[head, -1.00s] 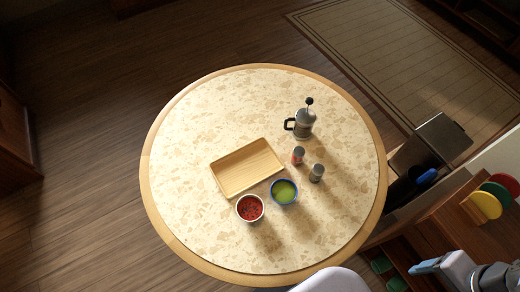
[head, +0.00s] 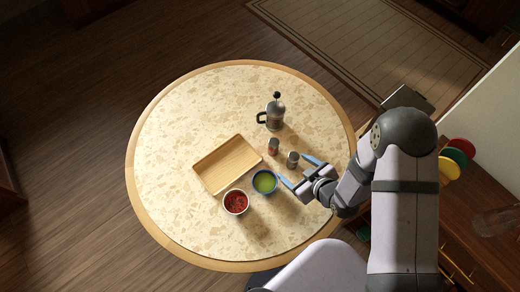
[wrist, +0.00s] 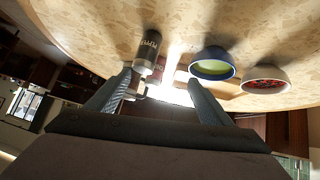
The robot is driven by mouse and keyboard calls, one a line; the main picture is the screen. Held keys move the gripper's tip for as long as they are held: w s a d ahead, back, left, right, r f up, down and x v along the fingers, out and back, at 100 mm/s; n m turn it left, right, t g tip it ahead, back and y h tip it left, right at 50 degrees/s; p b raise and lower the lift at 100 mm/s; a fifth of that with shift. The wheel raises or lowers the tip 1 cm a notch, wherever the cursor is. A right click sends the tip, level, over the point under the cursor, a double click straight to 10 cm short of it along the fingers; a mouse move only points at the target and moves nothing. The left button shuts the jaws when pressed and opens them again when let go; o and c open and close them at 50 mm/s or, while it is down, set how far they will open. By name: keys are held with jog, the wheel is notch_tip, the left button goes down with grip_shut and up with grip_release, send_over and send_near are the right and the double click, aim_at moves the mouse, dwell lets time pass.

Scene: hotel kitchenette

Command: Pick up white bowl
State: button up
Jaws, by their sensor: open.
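The white bowl (head: 235,202) holds red contents and stands on the round table (head: 180,130), in front of the wooden tray. It also shows at the right of the wrist view (wrist: 266,86). A blue bowl (head: 264,182) with green contents stands just right of it. My gripper (head: 293,170) is open and empty over the right part of the table. Its fingers point left, near the blue bowl and the dark shaker, and the white bowl is farther left. In the wrist view, the gripper (wrist: 159,78) shows both fingers spread apart.
A wooden tray (head: 228,165) lies behind the bowls. A dark shaker marked pepper (wrist: 148,48) is close to one finger; the head view shows it too (head: 292,160). A reddish shaker (head: 273,147) and a French press (head: 271,115) stand behind. The table's left side is clear.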

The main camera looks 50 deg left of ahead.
aim_at(239, 205)
jog(key=s+f+n+g+y, duration=0.1)
jog(key=s, duration=0.5)
jog(key=s+f+g+y+p, duration=0.1)
jog(key=s+f+g, duration=0.1)
jog(key=s, duration=0.4)
jog(key=s+f+n+g+y, duration=0.1)
jog(key=s, duration=0.6)
jog(key=shift+f+n+g, duration=0.25)
jog(key=shift+n+g, duration=0.05)
jog(key=shift+d+f, duration=0.3)
jog(key=shift+f, duration=0.15)
jog(key=shift+p+x, duration=0.6)
jog(key=shift+x, duration=0.45)
jog(key=shift+a, duration=0.15)
jog(key=shift+s+a+f+p, duration=0.25)
jog(key=shift+a+p, duration=0.25)
jog(key=shift+p, duration=0.1)
jog(key=shift+p+x, duration=0.65)
jog(key=shift+x, duration=1.25)
jog(key=shift+d+f, duration=0.15)
jog(key=shift+f, duration=0.05)
jog(key=shift+c, duration=0.4)
jog(key=c, duration=0.9)
